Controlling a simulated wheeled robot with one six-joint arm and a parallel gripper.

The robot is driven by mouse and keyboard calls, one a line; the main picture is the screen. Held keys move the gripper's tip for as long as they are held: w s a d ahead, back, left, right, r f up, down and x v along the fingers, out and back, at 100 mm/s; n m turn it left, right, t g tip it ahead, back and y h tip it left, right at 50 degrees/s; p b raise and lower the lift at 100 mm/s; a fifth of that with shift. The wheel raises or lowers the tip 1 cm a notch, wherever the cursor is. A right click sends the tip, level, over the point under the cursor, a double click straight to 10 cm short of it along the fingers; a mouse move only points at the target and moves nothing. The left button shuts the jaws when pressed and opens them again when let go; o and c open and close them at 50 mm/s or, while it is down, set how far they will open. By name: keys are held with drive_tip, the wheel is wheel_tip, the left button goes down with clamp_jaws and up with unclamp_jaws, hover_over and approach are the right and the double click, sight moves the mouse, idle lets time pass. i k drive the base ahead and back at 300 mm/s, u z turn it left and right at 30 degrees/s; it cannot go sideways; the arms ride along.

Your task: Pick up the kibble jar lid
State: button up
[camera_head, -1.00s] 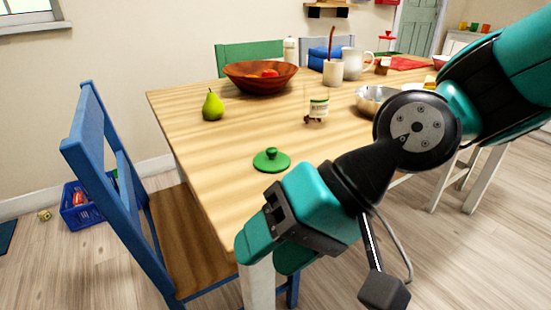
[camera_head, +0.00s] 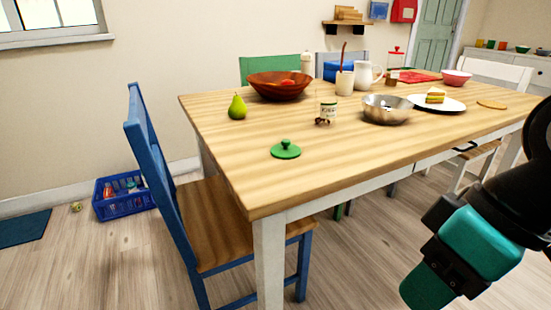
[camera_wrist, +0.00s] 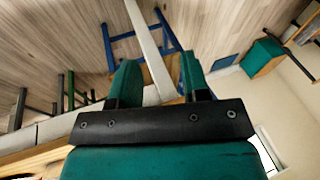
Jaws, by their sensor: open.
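The green kibble jar lid (camera_head: 286,149) with a round knob lies flat, knob up, on the wooden table (camera_head: 235,165), close to its front left corner. A small glass jar (camera_head: 325,112) with a label stands behind it to the right; I cannot tell whether it is the kibble jar. My gripper (camera_head: 428,288) is at the lower right in the head view, apart from the lid and off the table's front side. In the wrist view my gripper (camera_wrist: 160,85) has its two teal fingers spread with nothing between them. The lid does not show in the wrist view.
A green pear (camera_head: 237,107), a brown bowl (camera_head: 281,87), a metal bowl (camera_head: 387,109) and a plate with a sandwich (camera_head: 435,96) stand on the table. A blue chair (camera_head: 165,185) is at the table's left end. The tabletop around the lid is clear.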

sight(285, 150)
drive_tip(key=u, duration=0.55)
drive_tip(key=i, duration=0.5)
drive_tip(key=k, duration=0.5)
drive_tip(key=u, duration=0.45)
drive_tip(key=i, duration=0.4)
drive_tip(key=z, duration=0.05)
